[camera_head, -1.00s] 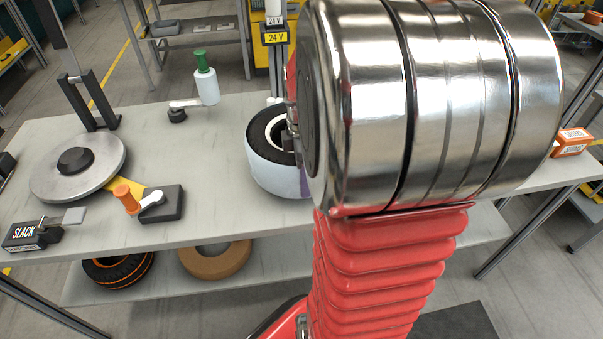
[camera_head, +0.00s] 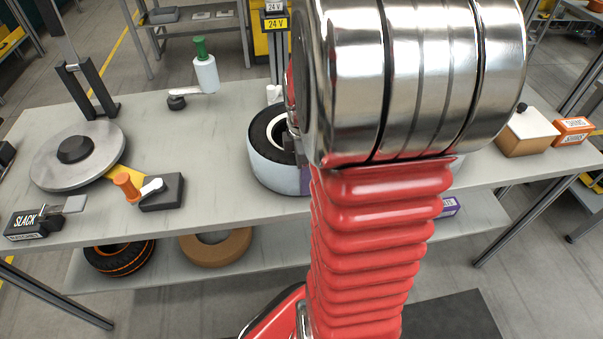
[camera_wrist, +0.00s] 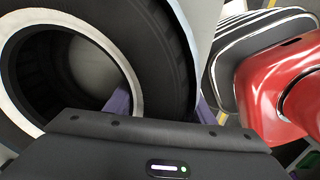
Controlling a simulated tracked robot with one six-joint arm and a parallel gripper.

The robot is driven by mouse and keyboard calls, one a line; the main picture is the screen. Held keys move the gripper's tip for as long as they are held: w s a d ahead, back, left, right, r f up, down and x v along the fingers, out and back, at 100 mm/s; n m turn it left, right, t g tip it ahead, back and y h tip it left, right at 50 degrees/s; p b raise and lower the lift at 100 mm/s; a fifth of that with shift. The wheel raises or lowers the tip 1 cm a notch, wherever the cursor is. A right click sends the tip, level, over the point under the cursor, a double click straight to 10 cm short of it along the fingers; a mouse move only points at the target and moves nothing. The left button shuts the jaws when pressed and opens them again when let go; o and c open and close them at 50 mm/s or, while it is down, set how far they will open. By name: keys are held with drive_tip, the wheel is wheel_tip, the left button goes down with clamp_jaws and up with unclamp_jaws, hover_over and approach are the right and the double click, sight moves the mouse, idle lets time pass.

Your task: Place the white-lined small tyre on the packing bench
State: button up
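The white-lined small tyre (camera_head: 258,125) is black on top with a white ring around its hole and a pale outer side. It is at the middle of the grey bench (camera_head: 215,125) in the head view; whether it touches the bench top I cannot tell. In the wrist view the tyre (camera_wrist: 160,50) fills the left half. My gripper (camera_wrist: 162,108) straddles its wall, one purple finger inside the hole and one outside, both close against the rubber. It looks shut on the wall. In the head view my arm hides the tyre's right side and most of the gripper.
A round metal plate (camera_head: 100,150), an orange-handled clamp (camera_head: 160,190) and a SLACK box (camera_head: 35,222) are on the left. A green-capped bottle (camera_head: 205,72) stands behind. Two tyres, orange-marked (camera_head: 118,258) and brown (camera_head: 215,248), lie on the lower shelf. A SHIMS box (camera_head: 572,131) is at right.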

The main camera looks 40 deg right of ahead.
drive_tip(key=o, duration=0.3)
drive_tip(key=shift+o, duration=0.2)
drive_tip(key=shift+r, duration=0.1)
wheel_tip(320, 180, up, 12)
drive_tip(key=shift+r, duration=0.1)
idle(0.4)
idle(0.5)
drive_tip(key=s+a+r+m+t, duration=0.1)
drive_tip(key=a+m, duration=0.4)
drive_tip(key=a, duration=0.6)
drive_tip(key=s+a+r+m+t, duration=0.2)
drive_tip(key=a+m, duration=0.4)
drive_tip(key=a, duration=0.6)
drive_tip(key=s+t, duration=0.1)
drive_tip(key=t, duration=0.1)
drive_tip(key=shift+a+t, duration=0.15)
drive_tip(key=shift+t, duration=0.15)
